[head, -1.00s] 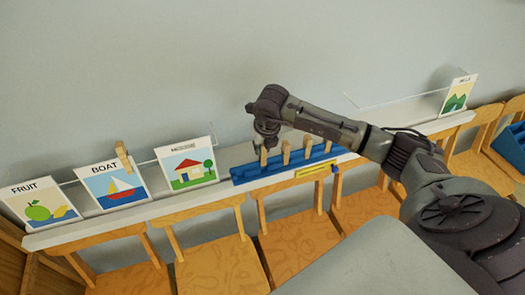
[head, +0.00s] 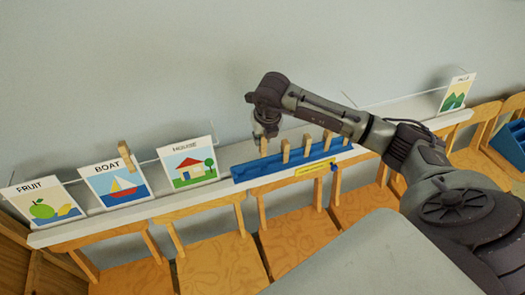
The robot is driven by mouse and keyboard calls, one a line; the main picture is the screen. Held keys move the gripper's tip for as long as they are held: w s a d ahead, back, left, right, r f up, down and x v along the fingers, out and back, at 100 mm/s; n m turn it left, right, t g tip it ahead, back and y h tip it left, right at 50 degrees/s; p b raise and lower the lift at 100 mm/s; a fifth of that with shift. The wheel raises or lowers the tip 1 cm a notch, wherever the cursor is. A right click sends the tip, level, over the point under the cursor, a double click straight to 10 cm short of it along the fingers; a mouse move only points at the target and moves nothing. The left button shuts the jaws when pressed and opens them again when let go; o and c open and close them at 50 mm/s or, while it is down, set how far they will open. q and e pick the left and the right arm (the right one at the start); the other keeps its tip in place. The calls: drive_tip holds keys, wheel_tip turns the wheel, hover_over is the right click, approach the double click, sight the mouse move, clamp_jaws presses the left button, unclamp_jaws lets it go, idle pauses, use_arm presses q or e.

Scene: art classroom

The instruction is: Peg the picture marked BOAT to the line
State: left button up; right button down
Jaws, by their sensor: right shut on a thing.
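The BOAT picture (head: 114,184), a card with a sailboat, stands at the left on the white ledge. A wooden peg (head: 125,154) sits at its upper right edge, by the thin line (head: 147,163). My right gripper (head: 266,134) is right of the pictures, over the left end of the blue peg rack (head: 243,174). It is shut on the leftmost wooden peg (head: 264,147), whose top its fingers partly hide. I cannot tell whether that peg's foot is clear of the rack. My left gripper is not in view.
The FRUIT picture (head: 42,203) and HOUSE picture (head: 188,167) flank BOAT. Several pegs (head: 285,151) stand in the rack. Another picture (head: 457,94) is far right. Wooden chairs (head: 220,262) line the ledge's front. A blue bin (head: 511,146) is at the right edge.

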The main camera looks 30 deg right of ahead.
drive_tip(key=shift+s+a+r+p, duration=0.15)
drive_tip(key=shift+s+a, duration=0.05)
drive_tip(key=shift+s, duration=0.6)
drive_tip(key=shift+s+a+r+p, duration=0.15)
drive_tip(key=shift+s+r+p, duration=0.05)
drive_tip(key=shift+s, duration=0.65)
drive_tip(key=shift+s+a+r+p, duration=0.15)
drive_tip(key=shift+s+a, duration=0.05)
drive_tip(key=shift+s, duration=0.6)
